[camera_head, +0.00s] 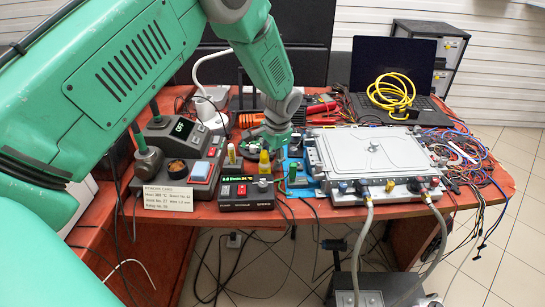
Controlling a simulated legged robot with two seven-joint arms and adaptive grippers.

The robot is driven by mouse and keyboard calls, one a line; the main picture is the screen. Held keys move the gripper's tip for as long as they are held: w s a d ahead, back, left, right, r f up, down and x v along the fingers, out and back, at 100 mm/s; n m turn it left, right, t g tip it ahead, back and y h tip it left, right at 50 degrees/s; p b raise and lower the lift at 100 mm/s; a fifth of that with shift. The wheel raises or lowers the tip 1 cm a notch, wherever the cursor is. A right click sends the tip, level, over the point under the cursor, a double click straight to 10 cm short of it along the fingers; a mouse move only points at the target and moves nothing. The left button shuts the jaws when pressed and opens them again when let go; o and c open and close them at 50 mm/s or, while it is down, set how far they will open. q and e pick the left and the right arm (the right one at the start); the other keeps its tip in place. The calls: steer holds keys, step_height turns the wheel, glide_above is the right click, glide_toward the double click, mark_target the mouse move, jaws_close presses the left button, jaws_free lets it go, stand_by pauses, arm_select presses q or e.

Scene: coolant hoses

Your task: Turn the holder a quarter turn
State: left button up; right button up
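The grey flat holder (372,152) with a round knob on its lid lies on the red bench, its front edge facing me. Two grey coolant hoses (365,240) run from its front fittings down towards the floor. A blue plate (294,170) shows at its left side. My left gripper (268,150) points down just left of the holder, above the small devices, and looks apart from the holder. Its fingers are small and dark, so I cannot tell whether they are open or shut. My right gripper is out of view.
A laptop with a yellow cable coil (391,94) is behind. Tangled wires (462,160) crowd the right, and cables hang off the front edge.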

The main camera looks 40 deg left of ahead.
arm_select(q)
steer(key=shift+r, duration=0.2)
step_height(320, 180, up, 11)
steer(key=d, duration=0.2)
steer(key=shift+s, duration=0.3)
steer(key=shift+r, duration=0.1)
